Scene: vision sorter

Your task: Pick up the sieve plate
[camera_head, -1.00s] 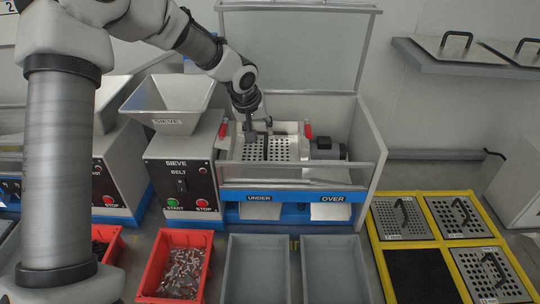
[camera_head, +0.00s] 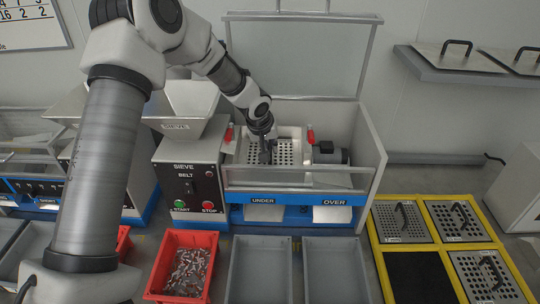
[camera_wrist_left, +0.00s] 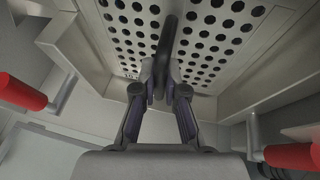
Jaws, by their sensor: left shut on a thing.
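The sieve plate (camera_head: 286,153) is a pale metal plate with rows of round holes and a dark bar handle. It sits inside the sieve machine (camera_head: 374,170), between two red-handled clamps. In the left wrist view the plate (camera_wrist_left: 215,38) fills the top, and its dark handle (camera_wrist_left: 167,32) runs down between my fingers. My left gripper (camera_head: 266,152) is shut on that handle; it also shows in the left wrist view (camera_wrist_left: 161,92). Part of the plate is hidden behind the gripper. My right gripper is not in view.
Red clamp handles (camera_wrist_left: 20,92) flank the plate. A clear lid (camera_head: 290,60) stands raised behind it. A motor (camera_head: 330,153) sits to its right. Below are a red bin (camera_head: 150,292) of small parts, grey trays (camera_head: 262,240) and a yellow rack (camera_head: 372,235) with spare perforated plates.

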